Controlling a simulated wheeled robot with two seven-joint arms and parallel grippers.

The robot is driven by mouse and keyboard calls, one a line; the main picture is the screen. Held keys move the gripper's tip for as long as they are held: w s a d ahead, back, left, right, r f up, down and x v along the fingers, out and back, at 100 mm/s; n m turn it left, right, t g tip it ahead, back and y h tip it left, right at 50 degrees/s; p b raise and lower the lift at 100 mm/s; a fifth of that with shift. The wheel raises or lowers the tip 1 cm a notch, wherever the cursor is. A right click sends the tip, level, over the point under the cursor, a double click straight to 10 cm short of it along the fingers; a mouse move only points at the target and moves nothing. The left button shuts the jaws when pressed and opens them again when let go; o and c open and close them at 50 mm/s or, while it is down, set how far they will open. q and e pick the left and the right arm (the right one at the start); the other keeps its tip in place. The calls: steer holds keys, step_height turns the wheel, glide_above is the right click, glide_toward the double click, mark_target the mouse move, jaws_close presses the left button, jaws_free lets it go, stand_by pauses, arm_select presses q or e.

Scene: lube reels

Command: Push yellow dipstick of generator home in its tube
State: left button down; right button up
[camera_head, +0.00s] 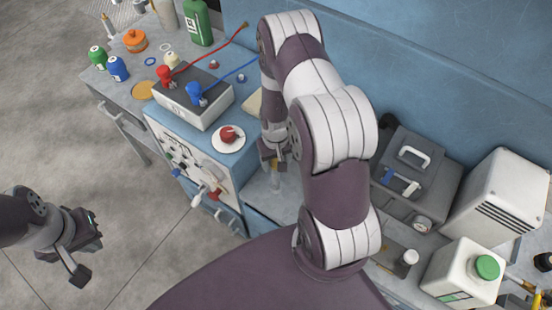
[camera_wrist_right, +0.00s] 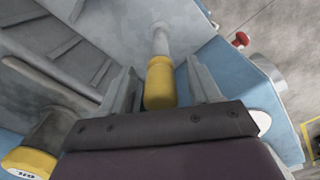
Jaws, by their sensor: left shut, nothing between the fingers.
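The yellow dipstick handle (camera_wrist_right: 160,82) stands at the top centre of the right wrist view, with its pale tube (camera_wrist_right: 160,40) beyond it. My right gripper (camera_wrist_right: 163,80) has one finger on each side of the yellow handle, with a visible gap on both sides. Whether the handle is seated on the tube cannot be told. In the head view the right gripper (camera_head: 272,158) is partly hidden behind my right arm, with the pale tube (camera_head: 275,182) just below it. My left gripper (camera_head: 80,272) is shut and empty, over the floor at lower left.
A yellow cap marked OIL (camera_wrist_right: 30,162) is close by at lower left in the wrist view. A red-knobbed panel cabinet (camera_head: 195,160) and a battery with clamps (camera_head: 193,98) stand left of the right gripper. A white jug (camera_head: 463,275) stands at right.

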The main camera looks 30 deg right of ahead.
step_height(320, 180, up, 13)
steer(key=shift+w+f+b, duration=0.1)
steer(key=shift+f+b, duration=0.05)
steer(key=shift+b, duration=0.7)
steer(key=s+a+r+n+t, duration=0.1)
steer(key=s+a+r+n, duration=0.1)
steer(key=s+a+r, duration=0.5)
steer(key=shift+s+a+r+n+t, duration=0.15)
steer(key=shift+a+r+n+t, duration=0.15)
steer(key=shift+a+r, duration=0.65)
steer(key=shift+a+f, duration=0.2)
steer(key=shift+f, duration=0.1)
